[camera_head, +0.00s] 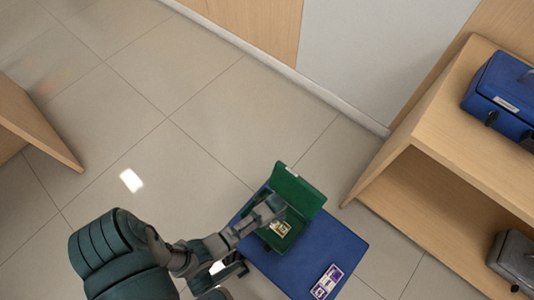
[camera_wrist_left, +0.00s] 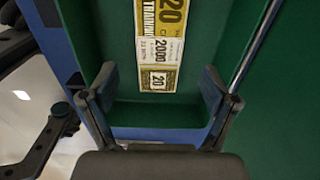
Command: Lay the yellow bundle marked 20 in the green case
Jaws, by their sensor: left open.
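The green case (camera_head: 299,189) stands open on a blue surface, its lid raised at the back. The yellow bundle marked 20 (camera_head: 281,228) lies inside it. In the left wrist view the bundle (camera_wrist_left: 160,45) shows its printed face and "20" on a pale label, against the green inside of the case (camera_wrist_left: 205,25). My left gripper (camera_head: 271,209) is over the case; in its wrist view the two fingers (camera_wrist_left: 158,92) are apart, with a gap on either side of the bundle. The bundle's far end is cut off by the frame.
A purple and white bundle (camera_head: 326,282) lies on the blue surface (camera_head: 332,247) near its front right edge. A wooden shelf unit (camera_head: 440,130) at the right holds a blue box (camera_head: 505,95) on top and a grey box (camera_head: 515,258) lower down. A wooden edge (camera_head: 38,125) juts in at left.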

